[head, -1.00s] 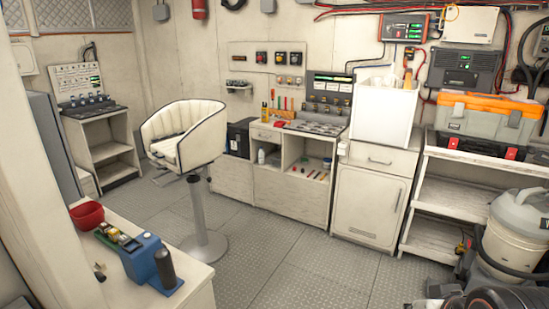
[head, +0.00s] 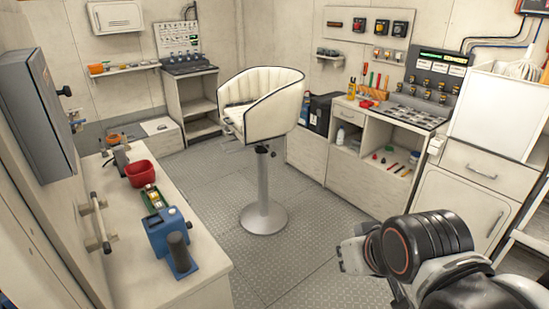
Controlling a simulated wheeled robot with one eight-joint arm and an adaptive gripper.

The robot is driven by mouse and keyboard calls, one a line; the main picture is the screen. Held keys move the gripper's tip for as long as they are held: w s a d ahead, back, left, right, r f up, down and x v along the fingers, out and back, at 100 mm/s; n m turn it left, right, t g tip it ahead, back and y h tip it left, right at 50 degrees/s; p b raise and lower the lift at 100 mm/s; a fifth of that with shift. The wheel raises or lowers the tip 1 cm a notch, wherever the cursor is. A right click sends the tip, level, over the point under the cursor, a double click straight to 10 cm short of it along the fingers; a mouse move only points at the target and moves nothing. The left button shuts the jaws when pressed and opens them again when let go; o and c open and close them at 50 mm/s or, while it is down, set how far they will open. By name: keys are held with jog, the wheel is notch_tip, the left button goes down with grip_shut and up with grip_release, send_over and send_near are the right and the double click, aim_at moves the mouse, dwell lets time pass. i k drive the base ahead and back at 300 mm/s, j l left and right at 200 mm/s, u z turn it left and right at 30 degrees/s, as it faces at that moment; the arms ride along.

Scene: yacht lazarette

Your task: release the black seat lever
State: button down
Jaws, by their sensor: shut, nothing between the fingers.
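The white padded bucket seat (head: 275,112) stands on a grey pedestal on the floor near the middle of the head view. A small black lever (head: 267,150) shows just under the seat, beside the top of the post; its exact position is too small to tell. My gripper (head: 352,256) is at the lower right, partly hidden by my black wrist. It is shut and empty, nearer the camera than the seat and well apart from the lever.
A white counter at left (head: 210,262) carries a red bowl (head: 141,173) and a blue device with a black handle (head: 170,232). Cabinets with a workbench (head: 360,160) line the back right. The plated floor (head: 315,235) around the seat is clear.

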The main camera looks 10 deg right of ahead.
aim_at(273, 153)
jog(key=i+l, duration=0.25)
jog(key=l, duration=0.15)
jog(key=i+l, duration=0.25)
jog(key=l, duration=0.15)
jog(key=i+l, duration=0.2)
jog(key=i, duration=0.2)
jog(key=i+l+z, duration=0.1)
jog(key=i, duration=0.25)
jog(key=i+l, duration=0.25)
jog(key=i, duration=0.15)
jog(key=i+j, duration=0.15)
jog(key=j, duration=0.15)
jog(key=i+j, duration=0.15)
jog(key=j, duration=0.2)
jog(key=i+j, duration=0.15)
jog(key=j, duration=0.15)
jog(key=i+j+z, duration=0.1)
jog(key=j, duration=0.2)
jog(key=i+j, duration=0.2)
jog(key=j, duration=0.15)
